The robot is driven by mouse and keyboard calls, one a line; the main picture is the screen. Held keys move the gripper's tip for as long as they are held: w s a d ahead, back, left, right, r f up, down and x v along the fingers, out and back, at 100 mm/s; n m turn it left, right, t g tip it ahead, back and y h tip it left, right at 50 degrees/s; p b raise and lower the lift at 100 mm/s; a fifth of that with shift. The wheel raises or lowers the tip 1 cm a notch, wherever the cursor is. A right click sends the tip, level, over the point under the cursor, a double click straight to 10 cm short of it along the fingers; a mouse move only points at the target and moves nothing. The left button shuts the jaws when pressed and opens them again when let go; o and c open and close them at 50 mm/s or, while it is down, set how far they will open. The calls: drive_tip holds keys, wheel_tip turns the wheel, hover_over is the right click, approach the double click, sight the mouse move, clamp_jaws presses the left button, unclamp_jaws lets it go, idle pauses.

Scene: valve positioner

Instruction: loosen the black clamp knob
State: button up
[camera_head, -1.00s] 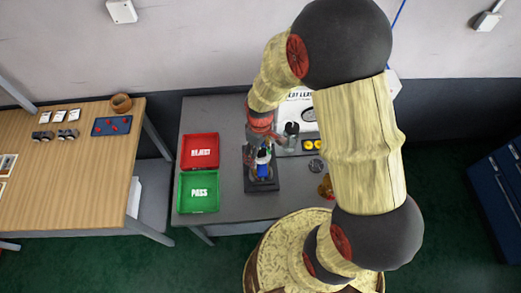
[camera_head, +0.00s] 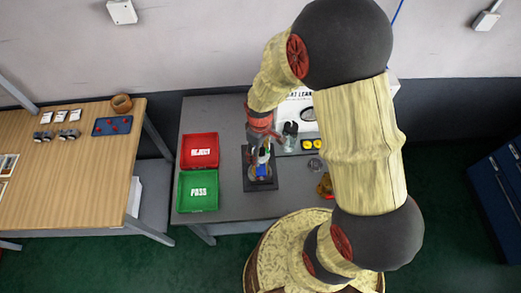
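The valve positioner (camera_head: 261,171) stands on a dark square base plate (camera_head: 262,184) on the grey table, with a blue part showing on it. My gripper (camera_head: 262,148) is directly above it, at the end of my arm, which comes down from the upper right. The fingers are small and overlap the top of the device, so I cannot tell whether they are open or shut, or whether they touch it. I cannot make out the black clamp knob; it is hidden or too small to see.
A red REJECT tray (camera_head: 200,137) and a green PASS tray (camera_head: 182,190) lie left of the device. A dark bottle-like item (camera_head: 290,131), yellow round parts (camera_head: 311,144) and a round metal dish (camera_head: 315,164) are to its right. The wooden table (camera_head: 60,190) stands further left.

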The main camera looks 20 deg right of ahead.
drive_tip(key=m, duration=0.6)
drive_tip(key=shift+w+f, duration=0.15)
drive_tip(key=shift+w, duration=0.05)
drive_tip(key=m, duration=0.7)
drive_tip(key=shift+s, duration=0.1)
drive_tip(key=c, duration=0.3)
clamp_jaws()
drive_tip(key=n, duration=0.4)
drive_tip(key=shift+n, duration=0.4)
drive_tip(key=n, duration=0.3)
drive_tip(key=shift+n, duration=0.3)
drive_tip(key=shift+c, duration=1)
unclamp_jaws()
drive_tip(key=n, duration=0.5)
drive_tip(key=shift+a+n+p, duration=0.1)
drive_tip(key=shift+n+p, duration=0.2)
drive_tip(key=shift+p, duration=0.05)
